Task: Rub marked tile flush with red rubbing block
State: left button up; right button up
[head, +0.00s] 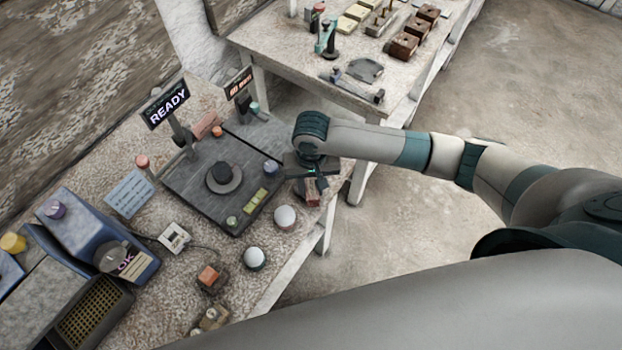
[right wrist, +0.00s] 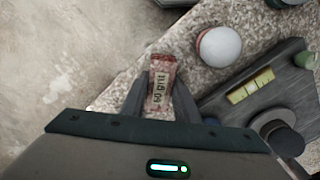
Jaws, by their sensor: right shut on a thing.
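The red rubbing block (right wrist: 161,72), with "60 grit" printed on its face, sits between the fingers of my right gripper (right wrist: 160,100). In the head view my right gripper (head: 314,184) is shut on the block (head: 313,198) at the table's right edge, just right of the dark board (head: 190,188). I cannot tell whether the block touches the table. I cannot pick out a marked tile in either view. My left gripper is not in view.
The board bears a dark round piece on a disc (head: 223,178) and a yellow piece (head: 256,198). A second table (head: 290,50) with tools stands behind.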

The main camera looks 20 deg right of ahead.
dwell(0.7)
jog(key=shift+w, duration=0.1)
jog(key=shift+w+d, duration=0.25)
jog(key=shift+w, duration=0.75)
jog(key=shift+w+d+f, duration=0.1)
jog(key=shift+w+d, duration=0.1)
jog(key=shift+w, duration=0.85)
jog(key=shift+s+a+r+p, duration=0.15)
jog(key=shift+s+r, duration=0.2)
jog(key=shift+s, duration=0.2)
jog(key=shift+s+a+r+p, duration=0.15)
jog(key=shift+s+r, duration=0.2)
jog(key=shift+s, duration=0.2)
jog(key=shift+w+d, duration=0.1)
